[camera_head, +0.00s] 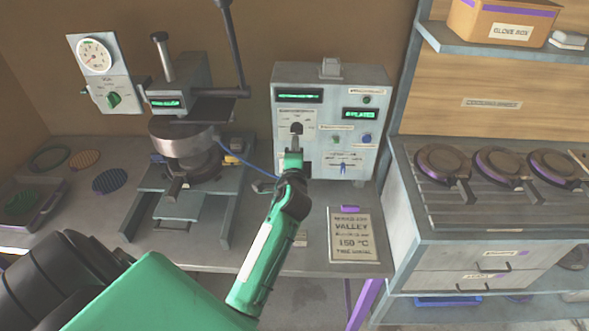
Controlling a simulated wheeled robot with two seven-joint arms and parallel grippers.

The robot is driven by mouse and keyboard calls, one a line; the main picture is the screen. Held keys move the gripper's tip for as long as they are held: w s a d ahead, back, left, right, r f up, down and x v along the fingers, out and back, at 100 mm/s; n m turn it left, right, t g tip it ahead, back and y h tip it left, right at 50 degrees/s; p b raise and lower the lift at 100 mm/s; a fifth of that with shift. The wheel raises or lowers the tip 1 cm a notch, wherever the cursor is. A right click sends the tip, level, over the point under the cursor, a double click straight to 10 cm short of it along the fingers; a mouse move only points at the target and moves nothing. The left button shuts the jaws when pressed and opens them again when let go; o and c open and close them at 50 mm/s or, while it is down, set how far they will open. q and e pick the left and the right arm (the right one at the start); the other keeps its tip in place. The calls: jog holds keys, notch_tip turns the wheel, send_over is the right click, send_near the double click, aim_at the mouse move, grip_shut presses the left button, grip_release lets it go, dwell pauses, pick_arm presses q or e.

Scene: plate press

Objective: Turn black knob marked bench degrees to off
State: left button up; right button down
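The black knob (296,128) sits on the front of a pale grey control box (355,72) at the back middle of the bench. Printed labels surround it, too small to read surely. My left gripper (294,157), green and dark, reaches up from below. Its tip is just under the knob in the picture and covers part of the panel. I cannot tell whether it touches the knob, or whether its fingers are open or shut. My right gripper is not in view.
The box also carries green displays (298,96), a blue button (367,138) and a small blue lever (343,168). A metal press (185,140) with a blue cable stands left. A grey cabinet with round plates (445,160) stands right.

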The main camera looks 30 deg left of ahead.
pick_arm(q)
jog(key=b+v, duration=0.1)
jog(key=v, duration=0.6)
jog(key=shift+s+d+b, duration=0.25)
jog(key=shift+s+b, duration=0.05)
jog(key=shift+b, duration=0.05)
jog(key=shift+f, duration=0.1)
